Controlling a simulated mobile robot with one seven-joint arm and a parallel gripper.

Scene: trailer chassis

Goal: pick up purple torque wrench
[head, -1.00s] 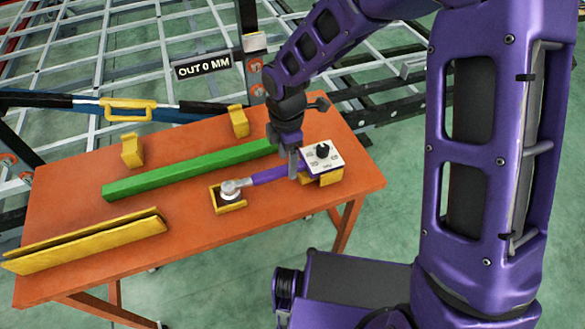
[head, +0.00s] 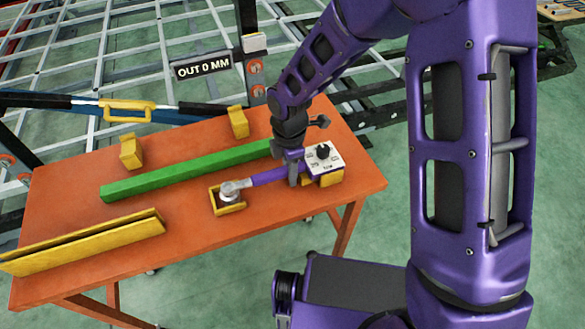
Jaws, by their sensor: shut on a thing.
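The purple torque wrench (head: 265,178) lies across the right part of the orange table (head: 75,205). Its round silver head (head: 230,190) is at a small yellow cradle (head: 240,209) on the left. Its other end is by a white panel with a black knob (head: 324,160), above a yellow block (head: 330,179). My gripper (head: 293,176) points down and is shut on the wrench's handle, just left of the white panel. The fingertips are small and partly hidden. I cannot tell whether the wrench is clear of its supports.
A green bar (head: 175,174) lies behind the wrench. A yellow channel (head: 85,241) lies at the front left. Two yellow blocks stand towards the back edge. A blue and black bar with a yellow handle (head: 127,110) and the white chassis grid (head: 60,50) are behind the table.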

